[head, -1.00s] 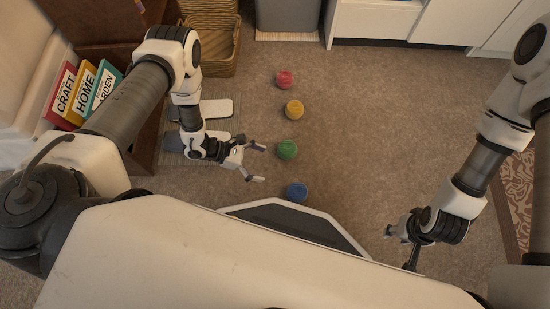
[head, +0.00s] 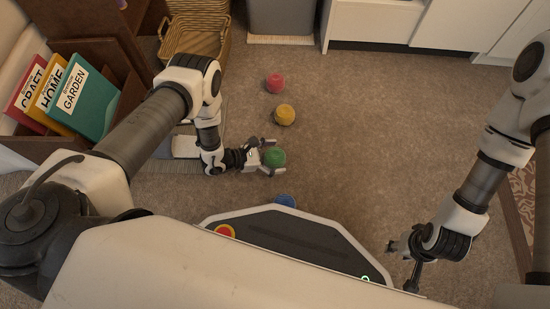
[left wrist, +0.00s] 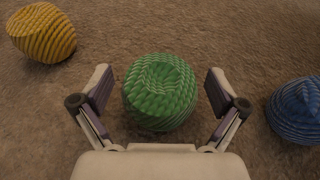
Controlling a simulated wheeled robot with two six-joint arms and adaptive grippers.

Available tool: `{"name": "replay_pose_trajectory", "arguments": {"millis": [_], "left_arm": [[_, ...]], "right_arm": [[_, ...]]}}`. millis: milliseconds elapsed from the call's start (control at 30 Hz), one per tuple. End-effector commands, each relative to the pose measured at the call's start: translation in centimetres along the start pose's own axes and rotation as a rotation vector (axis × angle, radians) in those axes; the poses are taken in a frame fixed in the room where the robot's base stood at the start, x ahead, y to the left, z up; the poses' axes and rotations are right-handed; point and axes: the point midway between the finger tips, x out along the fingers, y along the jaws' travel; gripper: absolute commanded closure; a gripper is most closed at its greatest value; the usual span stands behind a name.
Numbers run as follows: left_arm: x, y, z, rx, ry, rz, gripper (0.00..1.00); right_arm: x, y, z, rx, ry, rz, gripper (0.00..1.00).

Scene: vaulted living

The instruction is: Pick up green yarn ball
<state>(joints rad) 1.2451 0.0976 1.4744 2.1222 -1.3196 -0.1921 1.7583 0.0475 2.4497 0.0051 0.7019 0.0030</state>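The green yarn ball (head: 274,157) lies on the carpet in the head view, in a row with other yarn balls. In the left wrist view the green yarn ball (left wrist: 160,92) sits between the two open fingers of my left gripper (left wrist: 162,92), with a gap on each side. In the head view my left gripper (head: 272,156) is low at the green ball, one finger on its far side and one on its near side. My right gripper (head: 404,262) is at the right, far from the balls; its fingers are not clear enough to judge.
A yellow yarn ball (head: 285,115) and a red yarn ball (head: 275,83) lie beyond the green one. A blue yarn ball (head: 285,201) is nearer, partly hidden by my base. A wicker basket (head: 194,42) and a box of books (head: 85,100) stand at the left. Carpet to the right is clear.

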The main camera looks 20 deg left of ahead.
Motion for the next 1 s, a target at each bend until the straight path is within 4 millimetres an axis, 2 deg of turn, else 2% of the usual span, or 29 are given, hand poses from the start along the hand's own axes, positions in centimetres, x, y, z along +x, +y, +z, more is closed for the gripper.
{"name": "replay_pose_trajectory", "arguments": {"millis": [33,133,567,667,900,1000], "left_arm": [[0.0,0.0,0.0,0.0,0.0,0.0,0.28],[0.0,0.0,0.0,0.0,0.0,-0.001,0.63],[-0.1,0.0,0.2,0.0,0.001,-0.001,0.64],[-0.4,0.0,0.9,0.0,0.001,-0.001,0.64],[-1.8,0.0,4.2,0.0,0.0,-0.001,0.64],[-3.8,-0.2,2.9,-0.004,0.004,0.002,0.64]], "right_arm": [[0.0,0.0,0.0,0.0,0.0,0.0,0.6],[0.0,0.0,0.0,0.0,0.0,0.0,0.6],[-0.2,0.0,0.0,0.0,-0.001,0.0,0.6],[-0.9,0.0,0.1,-0.001,-0.002,0.0,0.6],[-3.9,-0.1,0.2,-0.007,-0.005,-0.001,0.6],[-4.4,-0.1,0.2,-0.008,-0.007,-0.001,0.6]]}}
